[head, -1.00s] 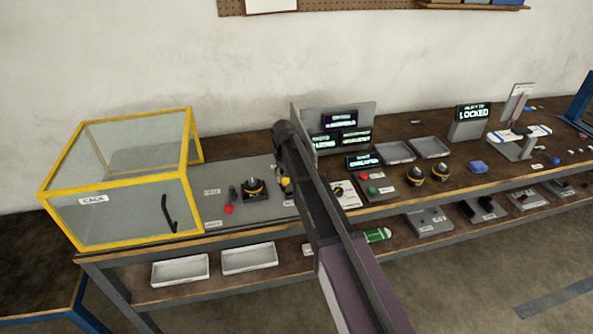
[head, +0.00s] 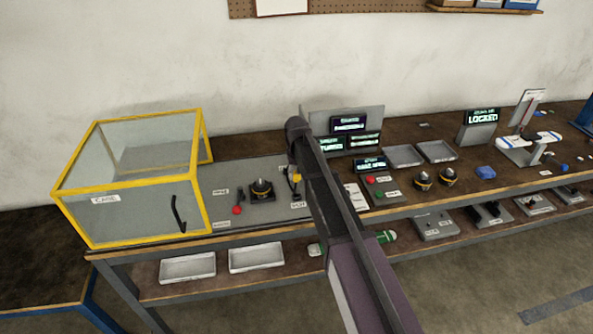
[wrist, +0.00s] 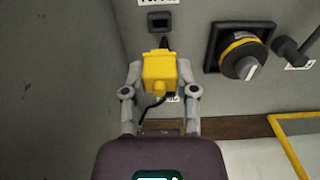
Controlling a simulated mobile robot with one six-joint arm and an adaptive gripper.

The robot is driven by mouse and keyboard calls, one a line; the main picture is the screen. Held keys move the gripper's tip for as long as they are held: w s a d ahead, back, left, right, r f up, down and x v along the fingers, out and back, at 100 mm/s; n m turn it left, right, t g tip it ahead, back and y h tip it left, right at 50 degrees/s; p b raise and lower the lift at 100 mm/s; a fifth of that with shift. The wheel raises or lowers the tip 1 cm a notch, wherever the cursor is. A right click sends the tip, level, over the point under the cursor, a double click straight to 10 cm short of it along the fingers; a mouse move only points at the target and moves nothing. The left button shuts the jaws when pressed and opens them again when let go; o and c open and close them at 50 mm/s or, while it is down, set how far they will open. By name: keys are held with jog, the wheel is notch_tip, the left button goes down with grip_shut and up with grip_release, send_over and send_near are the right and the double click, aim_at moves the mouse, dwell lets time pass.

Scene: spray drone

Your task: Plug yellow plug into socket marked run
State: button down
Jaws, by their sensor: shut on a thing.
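My gripper (wrist: 160,82) is shut on the yellow plug (wrist: 162,72) and holds it over the grey panel (wrist: 190,95). A dark cable runs by the plug. A small dark socket (wrist: 159,20) lies just beyond the plug in the wrist view, with a gap between them in the picture. Its white label (wrist: 157,2) is cut off by the frame edge, so I cannot read it. A second label (wrist: 172,99) is mostly hidden behind the plug. In the head view the plug (head: 297,178) is a small yellow spot beside my arm, which hides part of the panel.
A black-and-yellow rotary switch (wrist: 240,55) and a dark lever (wrist: 290,48) stand close to the plug. A yellow-framed glass case (head: 135,208) is left of the panel. Screens (head: 348,124), grey trays (head: 404,156) and a red button (head: 370,180) are to the right.

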aim_at(297, 181)
jog(key=shift+f+b, duration=0.2)
jog(key=shift+b, duration=0.15)
jog(key=shift+f+b, duration=2.65)
jog(key=shift+d, duration=0.1)
jog(key=shift+f+b, duration=1.3)
dwell(0.5)
jog(key=shift+c, duration=1.5)
grip_release()
jog(key=shift+r+p, duration=0.25)
jog(key=shift+p, duration=0.05)
notch_tip(297, 181, up, 8)
jog(key=p, duration=0.7)
jog(key=shift+p, duration=0.4)
jog(key=shift+f, duration=0.1)
